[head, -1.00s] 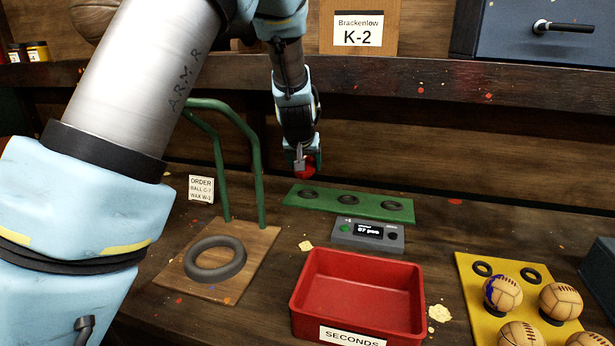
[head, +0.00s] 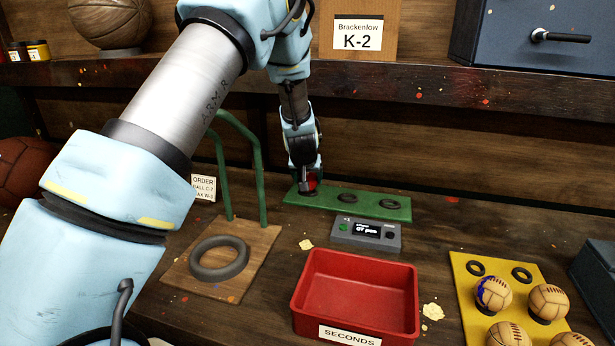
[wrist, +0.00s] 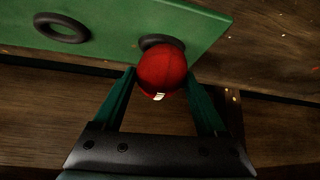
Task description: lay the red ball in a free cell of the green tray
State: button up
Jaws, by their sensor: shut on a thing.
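My gripper (head: 308,186) is shut on the red ball (head: 312,181), just above the left end of the green tray (head: 368,212). In the wrist view the red ball (wrist: 162,70) sits between the two green fingers of my gripper (wrist: 163,84). The tray (wrist: 110,28) carries black rings as cells. The ball partly covers one ring (wrist: 160,41) in the wrist view; whether it touches that ring I cannot tell. The middle ring (head: 347,198) and the right ring (head: 390,204) are empty.
A grey counter box (head: 366,234) stands in front of the tray, then a red bin (head: 356,330) marked SECONDS. A wooden board with a large ring (head: 218,258) and green posts is at left. A yellow tray (head: 470,300) with several tan balls is at right.

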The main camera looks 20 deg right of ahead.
jog(key=shift+f, duration=0.1)
jog(key=shift+f, duration=0.15)
jog(key=o, duration=1.5)
jog(key=shift+o, duration=0.2)
jog(key=shift+r, duration=0.45)
jog(key=shift+s+a+r, duration=0.1)
jog(key=shift+s+r, duration=0.1)
jog(key=shift+s, duration=0.05)
jog(key=b+v, duration=0.1)
jog(key=v, duration=1)
jog(key=shift+b, duration=0.3)
